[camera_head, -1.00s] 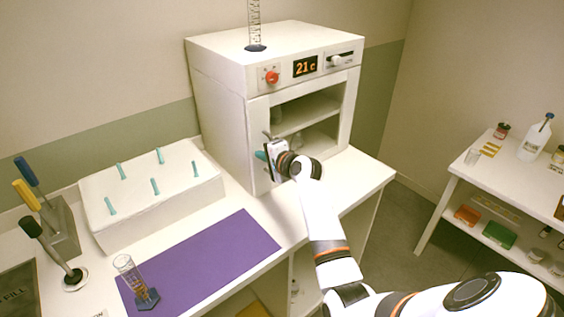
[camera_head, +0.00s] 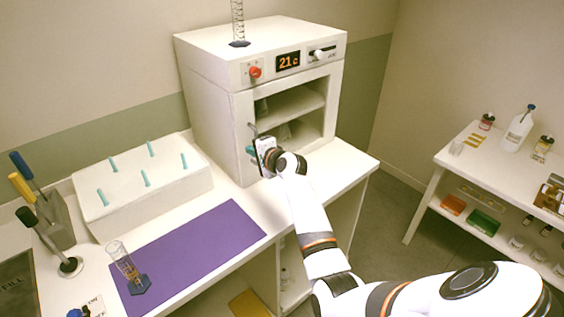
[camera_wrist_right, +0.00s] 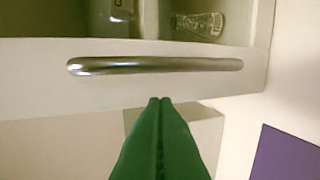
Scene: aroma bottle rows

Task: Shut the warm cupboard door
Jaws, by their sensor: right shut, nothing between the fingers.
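The warm cupboard (camera_head: 205,85) is a white box on the bench with a "21 c" display. Its door (camera_head: 240,125) is a pale frame around a window and looks flush or nearly flush with the front; I cannot tell if a small gap is left. The metal door handle (camera_wrist_right: 155,66) runs across the right wrist view. My right gripper (camera_head: 251,151) is at the handle side of the door. Its green fingers (camera_wrist_right: 160,101) are shut and empty, just beside the handle; contact with the door is unclear. My left gripper is not in view.
A white block with teal pegs (camera_head: 140,200) and a purple mat (camera_head: 190,255) lie left of the cupboard. A measuring cylinder (camera_head: 126,265) stands on the mat, another (camera_head: 238,25) on the cupboard top. A side table (camera_head: 450,160) with bottles stands at the right.

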